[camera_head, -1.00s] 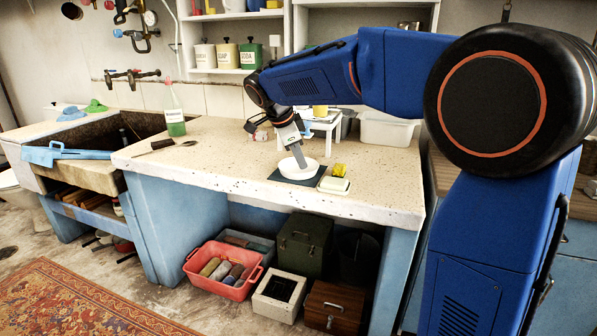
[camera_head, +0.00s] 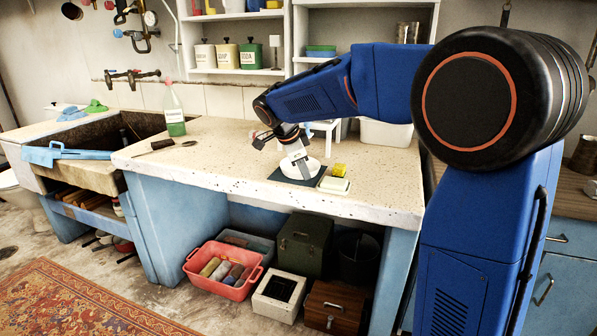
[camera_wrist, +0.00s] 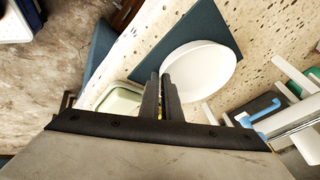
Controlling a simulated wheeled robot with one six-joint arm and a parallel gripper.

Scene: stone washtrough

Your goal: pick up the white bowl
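The white bowl (camera_head: 311,171) sits over a dark square mat (camera_head: 279,175) near the front edge of the stone worktop. My gripper (camera_head: 302,162) points down at the bowl. In the wrist view the bowl (camera_wrist: 205,72) fills the area right of my gripper's fingertips (camera_wrist: 161,76). The two dark fingers are close together, with the bowl's near rim between their tips, so they look shut on it. The fingers hide a little of the rim. I cannot see a clear gap between bowl and mat.
A pale dish (camera_head: 334,185) with a yellow block (camera_head: 339,170) stands close right of the bowl. A white tub (camera_head: 386,133) and small white stand (camera_head: 325,127) are behind. A green bottle (camera_head: 174,115) stands left by the sink (camera_head: 100,135).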

